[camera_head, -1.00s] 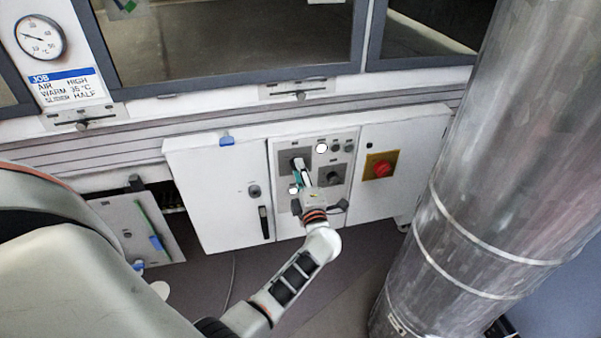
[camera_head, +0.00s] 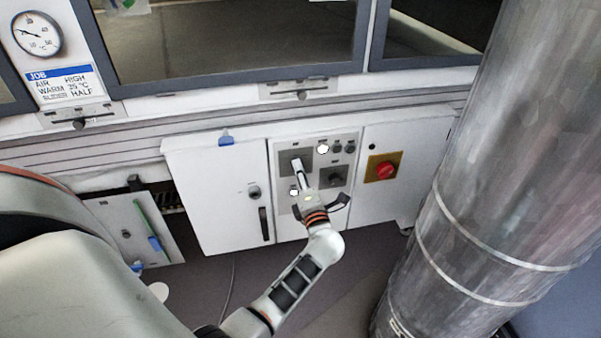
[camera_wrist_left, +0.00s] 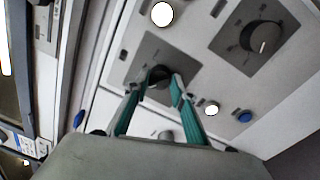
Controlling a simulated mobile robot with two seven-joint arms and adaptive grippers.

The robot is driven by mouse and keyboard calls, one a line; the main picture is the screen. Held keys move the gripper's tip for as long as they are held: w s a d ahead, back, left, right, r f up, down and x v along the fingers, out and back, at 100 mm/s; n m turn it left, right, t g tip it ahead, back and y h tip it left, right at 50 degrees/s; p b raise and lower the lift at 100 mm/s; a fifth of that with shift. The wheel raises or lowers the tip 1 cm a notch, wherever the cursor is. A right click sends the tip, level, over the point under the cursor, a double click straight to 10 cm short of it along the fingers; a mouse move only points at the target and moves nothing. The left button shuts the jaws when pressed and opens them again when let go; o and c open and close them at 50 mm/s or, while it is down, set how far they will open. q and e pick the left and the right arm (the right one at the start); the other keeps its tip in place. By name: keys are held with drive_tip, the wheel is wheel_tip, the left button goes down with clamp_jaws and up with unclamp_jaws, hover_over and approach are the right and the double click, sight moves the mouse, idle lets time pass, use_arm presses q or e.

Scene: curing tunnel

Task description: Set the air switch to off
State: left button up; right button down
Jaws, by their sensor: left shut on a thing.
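The air switch is a dark round knob on a grey square plate (camera_head: 285,160) at the upper left of the control panel. In the left wrist view its dark knob (camera_wrist_left: 159,80) sits between the two teal fingers. My left gripper (camera_head: 297,168) reaches up to it from below and is shut on the knob; it also shows in the left wrist view (camera_wrist_left: 160,73). The fingers hide most of the switch in the head view. I cannot read the setting its pointer stands at. My right gripper is not in view.
A second dark knob (camera_head: 334,178) sits right of the switch, and it also shows in the left wrist view (camera_wrist_left: 262,36). A red emergency knob (camera_head: 384,169) is further right. A big metal duct (camera_head: 480,190) stands on the right. A job card (camera_head: 66,86) hangs upper left.

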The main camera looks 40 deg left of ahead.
use_arm(q)
drive_tip(key=o, duration=1.1)
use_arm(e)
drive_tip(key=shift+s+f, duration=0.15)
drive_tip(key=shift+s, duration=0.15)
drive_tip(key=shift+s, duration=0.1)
use_arm(q)
drive_tip(key=v, duration=0.7)
drive_tip(key=shift+s+d, duration=0.2)
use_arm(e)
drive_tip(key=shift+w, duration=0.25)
